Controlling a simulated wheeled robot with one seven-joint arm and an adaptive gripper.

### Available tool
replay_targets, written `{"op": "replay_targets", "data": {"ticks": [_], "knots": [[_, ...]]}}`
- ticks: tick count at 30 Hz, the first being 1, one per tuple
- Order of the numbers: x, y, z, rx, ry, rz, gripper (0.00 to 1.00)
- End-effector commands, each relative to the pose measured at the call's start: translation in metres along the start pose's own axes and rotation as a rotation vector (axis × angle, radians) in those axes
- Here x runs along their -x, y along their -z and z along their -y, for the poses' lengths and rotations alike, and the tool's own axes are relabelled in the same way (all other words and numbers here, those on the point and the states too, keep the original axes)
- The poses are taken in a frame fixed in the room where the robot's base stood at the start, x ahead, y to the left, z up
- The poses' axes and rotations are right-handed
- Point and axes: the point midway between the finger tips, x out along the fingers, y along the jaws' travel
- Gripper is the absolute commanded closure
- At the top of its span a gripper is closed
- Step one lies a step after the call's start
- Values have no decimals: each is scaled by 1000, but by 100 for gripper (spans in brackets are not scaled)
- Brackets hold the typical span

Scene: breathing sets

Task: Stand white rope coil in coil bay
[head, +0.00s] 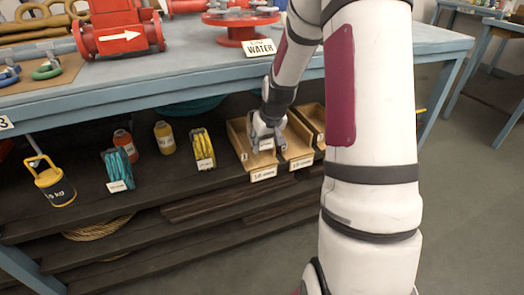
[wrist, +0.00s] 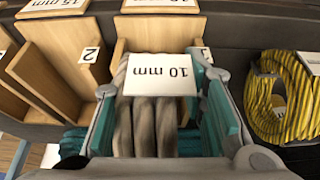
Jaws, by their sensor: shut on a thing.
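My gripper (head: 268,143) is shut on the white rope coil (wrist: 145,128). Its teal-padded fingers sit on both sides of the coil in the wrist view. The coil is upright and carries a white tag reading 10 mm. The wooden coil bay (wrist: 160,33) lies around or just under the coil, with a 10 mm label on its front; it also shows in the head view (head: 238,138). In the head view my gripper is down at this bay and hides most of the coil. I cannot tell whether the coil touches the bay floor.
Another wooden bay (wrist: 65,45) stands beside it. A yellow-black coil (head: 202,149), yellow bottle (head: 164,138), orange bottle (head: 126,142) and teal coil (head: 117,170) stand left on the shelf.

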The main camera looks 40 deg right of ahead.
Motion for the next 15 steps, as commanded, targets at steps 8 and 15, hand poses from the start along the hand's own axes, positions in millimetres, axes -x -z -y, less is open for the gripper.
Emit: {"op": "replay_targets", "data": {"ticks": [8,15], "knots": [[-17,6,0,1,0,2,100],[-38,-2,0,1,-1,-2,100]]}}
